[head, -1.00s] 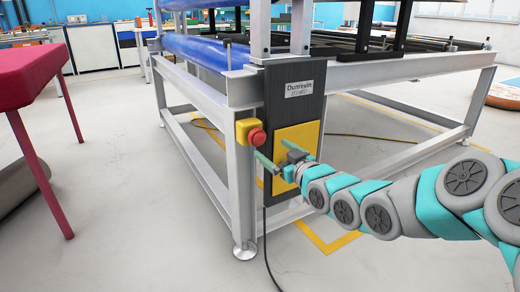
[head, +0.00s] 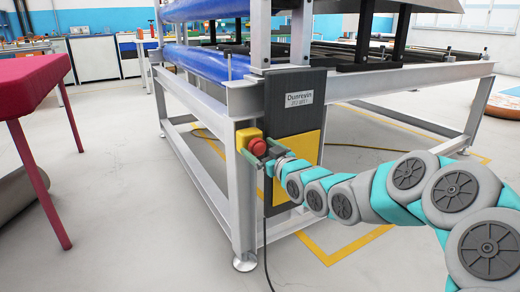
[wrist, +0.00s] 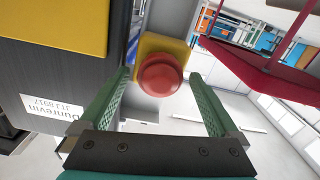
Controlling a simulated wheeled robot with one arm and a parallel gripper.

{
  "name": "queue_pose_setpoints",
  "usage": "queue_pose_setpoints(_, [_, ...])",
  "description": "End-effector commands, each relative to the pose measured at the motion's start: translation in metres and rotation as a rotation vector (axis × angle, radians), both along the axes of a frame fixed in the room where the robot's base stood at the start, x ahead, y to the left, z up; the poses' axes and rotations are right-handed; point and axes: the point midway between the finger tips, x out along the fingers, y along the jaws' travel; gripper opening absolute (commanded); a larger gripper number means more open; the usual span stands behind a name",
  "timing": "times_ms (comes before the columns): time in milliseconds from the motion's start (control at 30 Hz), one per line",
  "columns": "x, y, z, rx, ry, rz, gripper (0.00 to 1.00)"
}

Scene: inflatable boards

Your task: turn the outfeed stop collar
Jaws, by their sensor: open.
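The stop collar is a red round button (head: 257,147) on a yellow box, fixed to the corner leg of the machine frame. In the wrist view the red button (wrist: 160,75) sits between and just beyond the tips of my green fingers. My gripper (head: 260,153) is at the button in the head view, with its fingers apart. The fingers also show in the wrist view (wrist: 158,95), one on each side of the button. I cannot tell whether either finger touches it. The yellow box (wrist: 150,45) shows behind the button.
A dark control panel (head: 297,103) with a yellow plate (head: 300,150) is right beside the button. The grey frame leg (head: 241,205) stands below it. A red table (head: 35,85) is at the left, with clear floor (head: 140,200) between.

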Motion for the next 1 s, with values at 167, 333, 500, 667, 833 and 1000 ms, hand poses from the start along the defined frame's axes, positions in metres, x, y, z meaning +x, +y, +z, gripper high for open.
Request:
queue_pose_setpoints(167, [-0.0003, -0.0001, 0.0002, 0.0, 0.0, 0.0, 0.91])
queue_pose_setpoints(333, [-0.0004, -0.0002, 0.0003, 0.0, 0.0, 0.0, 0.72])
queue_pose_setpoints(500, [-0.0003, -0.0002, 0.0002, 0.0, 0.0, 0.0, 0.53])
queue_pose_setpoints(667, [-0.0005, -0.0002, 0.0002, 0.0, 0.0, 0.0, 0.35])
queue_pose_setpoints(833, [-0.0005, -0.0002, 0.0002, 0.0, 0.0, 0.0, 0.16])
queue_pose_setpoints(1000, [-0.0004, -0.0001, 0.0007, 0.003, 0.002, 0.0, 0.1])
